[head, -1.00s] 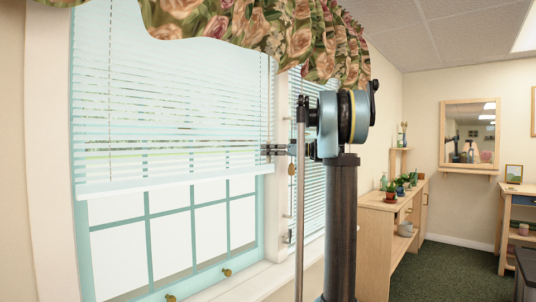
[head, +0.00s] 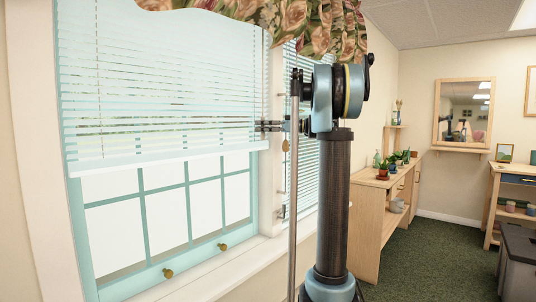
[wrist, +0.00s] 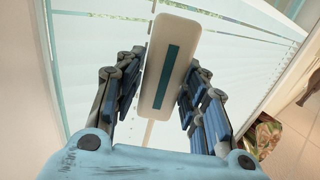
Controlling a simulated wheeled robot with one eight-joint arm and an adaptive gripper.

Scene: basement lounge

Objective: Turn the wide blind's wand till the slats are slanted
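The wide blind (head: 160,90) hangs over the left window, its pale slats lowered over the upper part, with thin gaps showing between them. My gripper (head: 262,126) points left across the blind's lower right edge. In the wrist view my gripper (wrist: 163,75) is open, its blue-padded fingers apart. A pale, rounded bar with a dark teal stripe (wrist: 174,40) shows between the fingers. I cannot tell whether it is the wand or whether the fingers touch it. No wand can be made out clearly in the head view.
A narrower blind (head: 308,125) hangs just right, partly behind my arm, with a small wooden tassel (head: 286,146). A flowered valance (head: 300,25) hangs above. The sill (head: 225,275) runs below. A wooden shelf unit with plants (head: 370,220) stands right; green carpet is open beyond.

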